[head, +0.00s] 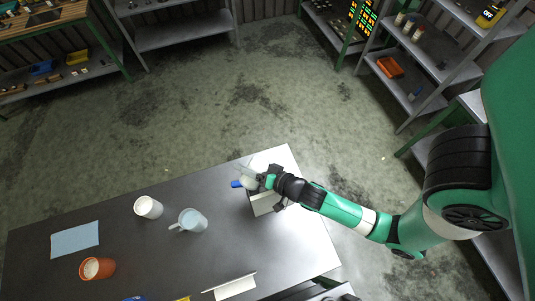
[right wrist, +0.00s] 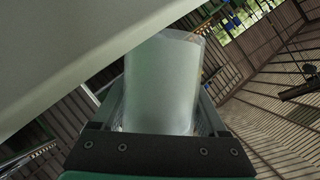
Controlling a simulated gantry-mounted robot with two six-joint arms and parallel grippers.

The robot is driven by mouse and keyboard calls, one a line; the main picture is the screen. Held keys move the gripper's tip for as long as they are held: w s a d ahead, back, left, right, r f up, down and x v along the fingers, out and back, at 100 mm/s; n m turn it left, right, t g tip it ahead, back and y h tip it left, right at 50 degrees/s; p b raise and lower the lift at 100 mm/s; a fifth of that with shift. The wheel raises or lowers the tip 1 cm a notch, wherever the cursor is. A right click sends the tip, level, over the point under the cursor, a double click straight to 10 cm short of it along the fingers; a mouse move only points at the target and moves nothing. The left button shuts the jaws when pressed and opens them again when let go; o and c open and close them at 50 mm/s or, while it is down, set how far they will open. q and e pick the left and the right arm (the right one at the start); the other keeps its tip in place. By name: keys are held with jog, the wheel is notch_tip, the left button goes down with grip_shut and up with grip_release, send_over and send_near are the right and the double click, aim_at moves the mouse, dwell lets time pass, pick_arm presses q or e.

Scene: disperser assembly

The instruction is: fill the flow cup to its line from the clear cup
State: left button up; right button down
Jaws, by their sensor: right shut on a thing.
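My right gripper (head: 256,179) is over the right part of the table, shut on a clear cup (head: 247,174). In the right wrist view the clear cup (right wrist: 162,85) fills the space between the fingers, cloudy and pale. In the head view it looks tilted. Just below the gripper is a pale, box-like stand (head: 264,204), partly hidden by the arm. A small blue piece (head: 236,184) shows at its left. I cannot make out the flow cup, its line or any liquid level there. My left gripper is not in view.
A handled jug (head: 193,221) with pale blue contents, a white cup (head: 148,207), an orange-red cup (head: 98,268) and a light blue sheet (head: 75,239) are left on the table. A white tray (head: 234,288) lies at the front edge. Shelves stand around, away from the table.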

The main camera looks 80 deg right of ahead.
jog(key=shift+r+m+p, duration=0.3)
jog(key=shift+m, duration=0.1)
dwell(1.5)
jog(key=shift+r+m+t+y+b, duration=0.3)
jog(key=shift+m+t+y+b, duration=0.15)
jog(key=shift+b, duration=0.65)
dwell(1.4)
jog(key=n+p, duration=0.1)
jog(key=p, duration=0.2)
jog(key=shift+a+r+g+h, duration=0.1)
jog(key=shift+a+g+h, duration=0.05)
jog(key=shift+g+h, duration=0.15)
jog(key=shift+w+f+b, duration=0.15)
jog(key=shift+f+b, duration=0.35)
jog(key=shift+f, duration=0.05)
jog(key=shift+n+h, duration=0.25)
